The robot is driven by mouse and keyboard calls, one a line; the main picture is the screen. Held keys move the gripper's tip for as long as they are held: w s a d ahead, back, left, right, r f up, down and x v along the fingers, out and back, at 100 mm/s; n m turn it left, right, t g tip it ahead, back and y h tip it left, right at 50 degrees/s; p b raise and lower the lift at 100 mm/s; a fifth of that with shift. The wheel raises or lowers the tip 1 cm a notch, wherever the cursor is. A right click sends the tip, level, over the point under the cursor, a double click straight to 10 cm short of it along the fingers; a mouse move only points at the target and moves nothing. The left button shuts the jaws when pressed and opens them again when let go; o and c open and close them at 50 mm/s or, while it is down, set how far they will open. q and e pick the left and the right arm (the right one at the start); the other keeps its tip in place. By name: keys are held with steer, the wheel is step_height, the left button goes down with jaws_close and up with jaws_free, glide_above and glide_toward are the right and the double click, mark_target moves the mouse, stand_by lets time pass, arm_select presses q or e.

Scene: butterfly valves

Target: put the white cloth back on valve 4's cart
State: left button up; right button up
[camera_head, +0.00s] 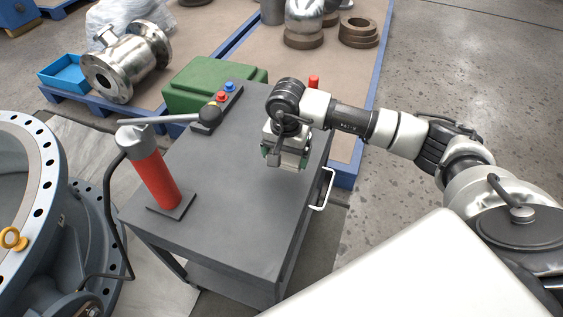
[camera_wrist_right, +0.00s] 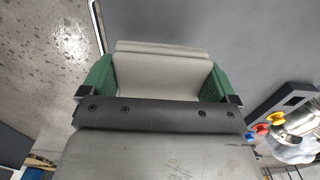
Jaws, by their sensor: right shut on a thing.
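The white cloth (camera_wrist_right: 160,75) is a folded pale pad between the green fingers of my right gripper (camera_wrist_right: 158,80) in the right wrist view. In the head view the right gripper (camera_head: 286,158) points down over the right part of the grey cart top (camera_head: 235,185), shut on the cloth (camera_head: 291,161). I cannot tell whether the cloth touches the cart top. The cart's grey surface (camera_wrist_right: 245,25) fills much of the wrist view's background. My left gripper is not in view.
A large flanged valve (camera_head: 35,160) stands at the left. The cart's front middle is clear.

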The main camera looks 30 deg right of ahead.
steer(key=shift+w+f, duration=0.5)
steer(key=shift+w, duration=0.4)
steer(key=shift+w+a+f, duration=0.1)
steer(key=shift+f, duration=0.1)
step_height(320, 180, down, 4)
steer(key=shift+r, duration=0.1)
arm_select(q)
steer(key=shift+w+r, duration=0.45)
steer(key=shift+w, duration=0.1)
arm_select(e)
steer(key=o, duration=0.5)
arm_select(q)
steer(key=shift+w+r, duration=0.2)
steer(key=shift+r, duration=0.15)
arm_select(e)
steer(key=shift+o, duration=0.2)
